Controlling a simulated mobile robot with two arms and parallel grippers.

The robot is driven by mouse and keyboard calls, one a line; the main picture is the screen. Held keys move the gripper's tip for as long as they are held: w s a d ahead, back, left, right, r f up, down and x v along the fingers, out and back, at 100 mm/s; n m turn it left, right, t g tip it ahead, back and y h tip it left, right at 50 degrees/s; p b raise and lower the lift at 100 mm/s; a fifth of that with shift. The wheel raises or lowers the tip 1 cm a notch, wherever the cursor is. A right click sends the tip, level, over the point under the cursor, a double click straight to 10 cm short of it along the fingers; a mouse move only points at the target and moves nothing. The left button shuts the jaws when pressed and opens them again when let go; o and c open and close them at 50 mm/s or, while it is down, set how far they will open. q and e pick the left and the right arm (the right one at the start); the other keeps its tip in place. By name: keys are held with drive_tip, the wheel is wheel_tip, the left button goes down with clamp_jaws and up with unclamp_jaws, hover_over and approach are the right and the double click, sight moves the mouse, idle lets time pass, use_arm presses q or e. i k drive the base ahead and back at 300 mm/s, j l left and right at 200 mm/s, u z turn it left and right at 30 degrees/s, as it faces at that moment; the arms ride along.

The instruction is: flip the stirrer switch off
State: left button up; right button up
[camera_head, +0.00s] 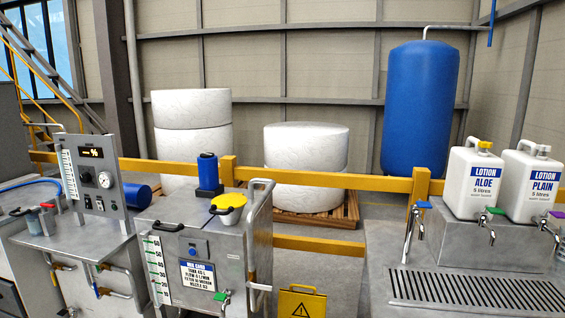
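A steel tank (210,222) stands left of the middle, with a blue motor-like cylinder (207,172) on its lid. On its front is a small grey box with a blue round part (193,250), above a printed card (197,275). A grey control panel (97,172) to the left carries a display, a round gauge and two small switches (94,203). I cannot read which control is the stirrer switch, nor its position. Neither of my grippers is in view.
A yellow rail (330,180) runs behind the tank. A yellow warning sign (301,302) stands on the floor right of it. Two lotion canisters (473,182) (531,184) stand on a steel unit with a drip grate (478,291) at the right. A yellow cap (229,201) sits on the tank lid.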

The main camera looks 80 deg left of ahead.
sight(99, 202)
drive_tip(key=u, duration=4)
drive_tip(key=i+j+z, duration=0.15)
drive_tip(key=i+j, duration=0.25)
drive_tip(key=i+j+z, duration=0.15)
drive_tip(key=i+j, duration=0.3)
drive_tip(key=i+j+z, duration=0.1)
drive_tip(key=i+j, duration=0.35)
drive_tip(key=i+j+z, duration=0.15)
drive_tip(key=i+j, duration=0.25)
drive_tip(key=j, duration=0.15)
drive_tip(key=i+j+z, duration=0.15)
drive_tip(key=i+j, duration=0.2)
drive_tip(key=j, duration=0.2)
drive_tip(key=i+j+z, duration=0.15)
drive_tip(key=i+j, duration=0.15)
drive_tip(key=j, duration=0.3)
drive_tip(key=i+j+z, duration=0.15)
drive_tip(key=i+j, duration=0.15)
drive_tip(key=j, duration=0.35)
drive_tip(key=i+j+z, duration=0.15)
drive_tip(key=i+j, duration=0.15)
drive_tip(key=j, duration=0.35)
